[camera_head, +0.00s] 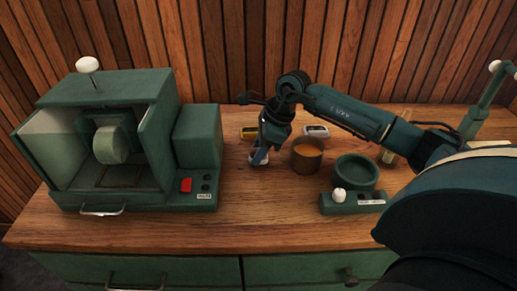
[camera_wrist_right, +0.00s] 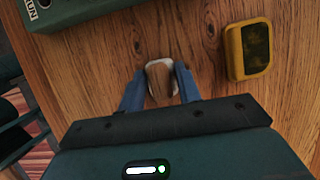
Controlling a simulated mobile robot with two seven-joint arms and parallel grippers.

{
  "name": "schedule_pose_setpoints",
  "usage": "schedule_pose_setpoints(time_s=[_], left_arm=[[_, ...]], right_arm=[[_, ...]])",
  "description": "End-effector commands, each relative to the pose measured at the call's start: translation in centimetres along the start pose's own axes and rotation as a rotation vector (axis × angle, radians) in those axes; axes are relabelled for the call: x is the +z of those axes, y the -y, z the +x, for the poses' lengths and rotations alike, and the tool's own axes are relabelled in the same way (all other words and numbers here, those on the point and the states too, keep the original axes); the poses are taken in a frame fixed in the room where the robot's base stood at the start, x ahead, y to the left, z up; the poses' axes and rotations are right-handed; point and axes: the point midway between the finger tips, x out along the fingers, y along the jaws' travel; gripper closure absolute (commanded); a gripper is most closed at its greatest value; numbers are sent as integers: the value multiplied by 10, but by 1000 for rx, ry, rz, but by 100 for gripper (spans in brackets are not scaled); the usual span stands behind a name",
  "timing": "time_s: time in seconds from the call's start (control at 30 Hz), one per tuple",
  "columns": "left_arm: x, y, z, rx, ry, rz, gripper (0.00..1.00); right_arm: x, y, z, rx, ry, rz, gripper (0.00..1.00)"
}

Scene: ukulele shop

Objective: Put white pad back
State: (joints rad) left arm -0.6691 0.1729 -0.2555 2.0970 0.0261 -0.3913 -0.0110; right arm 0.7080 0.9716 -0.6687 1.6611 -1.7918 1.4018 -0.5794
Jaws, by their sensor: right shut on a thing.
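My right gripper (camera_head: 260,153) is low over the wooden bench, between the green machine and the amber-filled pot. It also shows in the right wrist view (camera_wrist_right: 160,88), shut on a small white pad (camera_wrist_right: 160,64) with a brown face. The fingers press on its two sides. In the head view the pad (camera_head: 259,159) shows only as a small pale patch under the gripper; whether it touches the bench I cannot tell. A second pale block (camera_head: 316,131) with a dark top lies behind the pot. My left gripper is not in view.
A yellow block (camera_head: 249,132) with a dark top lies just behind my right gripper; the wrist view shows it too (camera_wrist_right: 249,50). The pot (camera_head: 306,156) stands close right. A green round-welled unit (camera_head: 355,175) is farther right, the green machine (camera_head: 125,140) left. The front bench is clear.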

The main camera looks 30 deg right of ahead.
Motion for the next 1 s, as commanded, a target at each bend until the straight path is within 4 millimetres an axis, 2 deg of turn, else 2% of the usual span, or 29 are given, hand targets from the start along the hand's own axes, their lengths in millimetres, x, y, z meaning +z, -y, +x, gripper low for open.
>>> schedule_pose_setpoints(time_s=[0.13,0.17,0.4,0.63,0.77,0.87,1.0], left_arm=[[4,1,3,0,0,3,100],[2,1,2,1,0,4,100],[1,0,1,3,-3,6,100],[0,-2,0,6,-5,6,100],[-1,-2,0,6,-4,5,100],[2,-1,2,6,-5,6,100],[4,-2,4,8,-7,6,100]], right_arm=[[-2,0,4,0,0,0,88],[-1,0,3,0,0,0,64],[-1,0,2,0,0,0,45],[0,0,2,0,0,0,45],[0,1,-6,-2,1,0,45],[0,1,-21,-5,1,-1,45],[0,1,-52,-5,1,0,45]])
